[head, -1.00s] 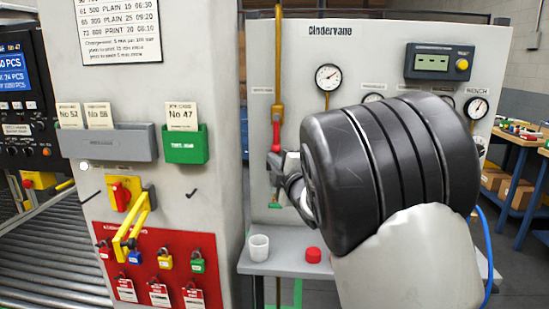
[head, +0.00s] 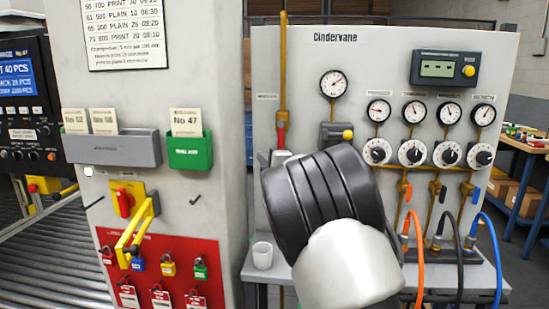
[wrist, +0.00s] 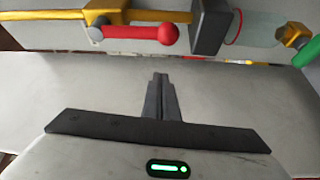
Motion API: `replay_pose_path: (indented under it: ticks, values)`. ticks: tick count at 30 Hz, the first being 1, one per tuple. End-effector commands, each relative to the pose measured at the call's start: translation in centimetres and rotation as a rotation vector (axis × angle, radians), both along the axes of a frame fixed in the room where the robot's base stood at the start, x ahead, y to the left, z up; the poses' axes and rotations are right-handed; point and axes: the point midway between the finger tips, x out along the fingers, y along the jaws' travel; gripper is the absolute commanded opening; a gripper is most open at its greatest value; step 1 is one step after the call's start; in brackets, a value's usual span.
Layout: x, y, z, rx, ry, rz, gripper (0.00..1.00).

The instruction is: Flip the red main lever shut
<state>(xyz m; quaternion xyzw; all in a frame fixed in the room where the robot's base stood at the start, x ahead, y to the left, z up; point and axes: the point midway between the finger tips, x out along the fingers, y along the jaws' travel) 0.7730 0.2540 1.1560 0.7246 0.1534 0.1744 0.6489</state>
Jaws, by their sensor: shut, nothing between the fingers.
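The red main lever (head: 281,138) is on the brass pipe at the left of the grey Cindervane panel (head: 300,60). Its lower part is hidden behind my arm's end in the head view. In the wrist view the lever (wrist: 138,32) lies along the line of the pipe, with its round red knob toward the dark grey block (wrist: 211,25). My gripper (wrist: 160,76) is shut and empty, its fingertips pointing toward the lever's knob with a visible gap in the picture. In the head view the fingers are hidden by my arm.
A white cup (head: 262,255) stands on the panel's shelf. Gauges, dials and hoses, including an orange hose (head: 405,250), are right of my arm. The grey cabinet (head: 215,60) stands close on the left, with a yellow-handled red switch (head: 124,203). A clear bowl (wrist: 255,30) adjoins the dark block.

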Motion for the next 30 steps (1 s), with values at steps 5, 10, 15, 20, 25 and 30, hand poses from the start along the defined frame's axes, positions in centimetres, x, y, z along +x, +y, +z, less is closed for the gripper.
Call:
replay_pose_path:
  ticks: [5, 10, 15, 20, 25, 30]
  values:
    - [2.0, -0.8, -0.1, -0.002, 0.001, -0.005, 0.00]
    - [2.1, -2.6, -0.2, 0.000, -0.001, -0.002, 0.00]
    - [2.2, -3.2, -0.3, 0.000, 0.000, -0.001, 0.00]
    - [2.2, -3.2, -0.3, 0.000, 0.000, -0.001, 0.00]
    - [2.2, -3.2, -0.3, -0.001, 0.001, -0.001, 0.00]
    - [2.2, -3.5, -0.2, -0.027, 0.000, -0.001, 0.00]
